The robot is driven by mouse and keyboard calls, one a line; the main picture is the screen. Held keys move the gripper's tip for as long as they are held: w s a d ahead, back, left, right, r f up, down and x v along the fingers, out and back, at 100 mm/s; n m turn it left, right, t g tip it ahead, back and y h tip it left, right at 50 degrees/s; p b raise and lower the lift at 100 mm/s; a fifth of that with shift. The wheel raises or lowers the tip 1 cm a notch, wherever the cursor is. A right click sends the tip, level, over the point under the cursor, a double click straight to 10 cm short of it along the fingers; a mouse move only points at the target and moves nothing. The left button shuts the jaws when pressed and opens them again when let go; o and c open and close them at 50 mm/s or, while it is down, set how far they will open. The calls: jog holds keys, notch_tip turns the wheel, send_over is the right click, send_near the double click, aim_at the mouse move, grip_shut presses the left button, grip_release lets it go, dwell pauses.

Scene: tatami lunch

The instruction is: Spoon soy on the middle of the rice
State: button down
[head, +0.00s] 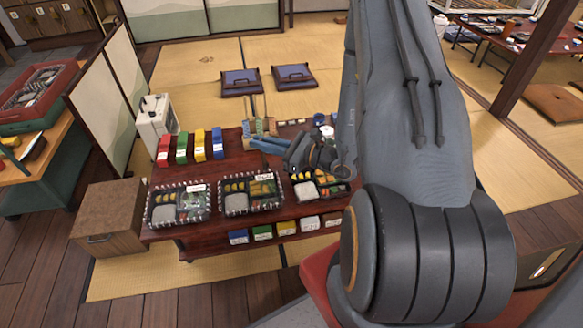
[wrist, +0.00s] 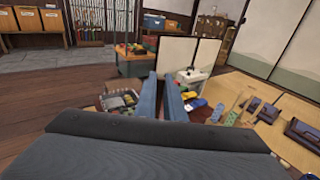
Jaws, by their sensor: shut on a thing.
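My gripper (head: 256,145) points left in the head view, above the dark red low table (head: 215,178). Its blue fingers show in the wrist view (wrist: 162,98) with a narrow gap. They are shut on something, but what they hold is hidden. Three dark lunch boxes stand in a row: left (head: 149,213), middle (head: 222,211) and right, partly under my gripper (head: 297,199). Each has a pale block that looks like rice, at the left (head: 163,214), middle (head: 237,205) and right (head: 306,191). I cannot make out any soy or a spoon.
Red, green, yellow and blue boxes (head: 199,145) stand along the table's back left. Upright handles (head: 266,105) rise behind my gripper. A white appliance (head: 155,118) and a brown cabinet (head: 108,215) stand left. Two purple cushions (head: 240,82) lie on the open tatami behind.

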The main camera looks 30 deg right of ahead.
jog(key=d+f+n+g+b, duration=0.1)
jog(key=d+f+b, duration=0.5)
jog(key=f+b, duration=0.3)
jog(key=d+f+n+g+y+b, duration=0.1)
jog(key=d+f+g+b, duration=0.1)
jog(key=d+f+b, duration=0.3)
jog(key=shift+w+d+f+g+y+b, duration=0.3)
jog(key=shift+w+d+f+b, duration=0.15)
jog(key=shift+f+b, duration=1.8)
jog(key=shift+f+n, duration=0.3)
jog(key=shift+f, duration=0.55)
jog(key=shift+s+d, duration=0.15)
jog(key=shift+d, duration=0.35)
jog(key=shift+s+d, duration=0.15)
jog(key=shift+d, duration=0.35)
jog(key=shift+d, duration=0.1)
jog(key=shift+s+d, duration=0.3)
jog(key=shift+d, duration=0.65)
jog(key=shift+d, duration=0.1)
